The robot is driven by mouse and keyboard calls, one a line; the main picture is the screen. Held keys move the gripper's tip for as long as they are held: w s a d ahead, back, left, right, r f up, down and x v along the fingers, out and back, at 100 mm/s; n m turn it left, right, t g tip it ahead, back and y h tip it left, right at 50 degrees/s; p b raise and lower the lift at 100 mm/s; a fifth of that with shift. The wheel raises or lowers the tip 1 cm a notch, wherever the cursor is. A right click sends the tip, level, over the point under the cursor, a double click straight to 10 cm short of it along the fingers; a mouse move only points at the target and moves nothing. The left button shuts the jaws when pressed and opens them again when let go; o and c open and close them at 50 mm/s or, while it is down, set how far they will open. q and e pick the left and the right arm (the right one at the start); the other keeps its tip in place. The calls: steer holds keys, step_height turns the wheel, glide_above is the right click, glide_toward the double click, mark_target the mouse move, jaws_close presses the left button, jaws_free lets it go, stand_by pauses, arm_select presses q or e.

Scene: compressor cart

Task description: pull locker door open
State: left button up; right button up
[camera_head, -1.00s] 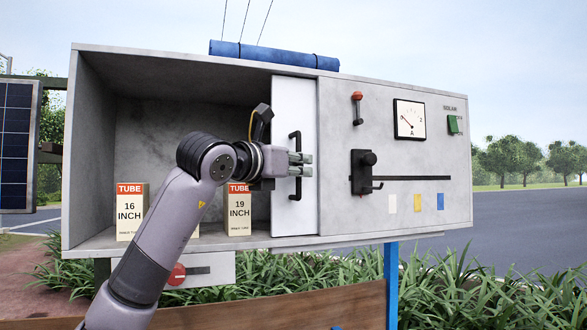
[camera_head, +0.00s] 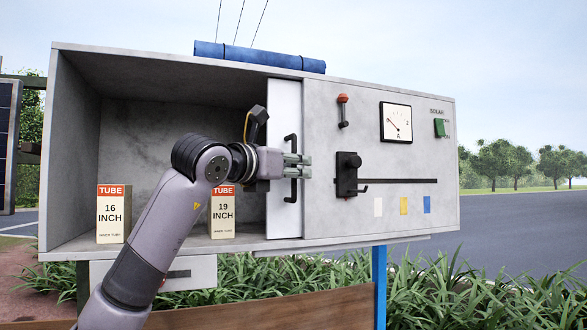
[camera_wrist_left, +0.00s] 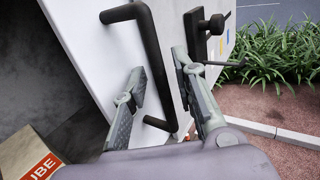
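The locker door (camera_head: 284,128) is a narrow white panel beside the control panel, with the open locker space to its left. It carries a black vertical bar handle (camera_head: 292,140), which also shows in the left wrist view (camera_wrist_left: 152,52). My left gripper (camera_head: 298,166) is at the handle. In the left wrist view its two fingers (camera_wrist_left: 160,72) stand apart, one on each side of the bar, with gaps visible. The right gripper is not in view.
Two tube boxes, 16 inch (camera_head: 113,215) and 19 inch (camera_head: 222,214), stand in the locker (camera_head: 150,130). The control panel (camera_head: 385,225) bears a lever (camera_head: 348,172), a red-topped switch (camera_head: 343,110) and a gauge (camera_head: 396,122). Plants (camera_head: 480,295) grow below.

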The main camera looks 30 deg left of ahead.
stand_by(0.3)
arm_select(q)
steer(key=s+a, duration=0.1)
steer(key=s, duration=1)
steer(key=shift+s+a, duration=0.2)
steer(key=shift+s, duration=0.2)
steer(key=shift+f, duration=0.1)
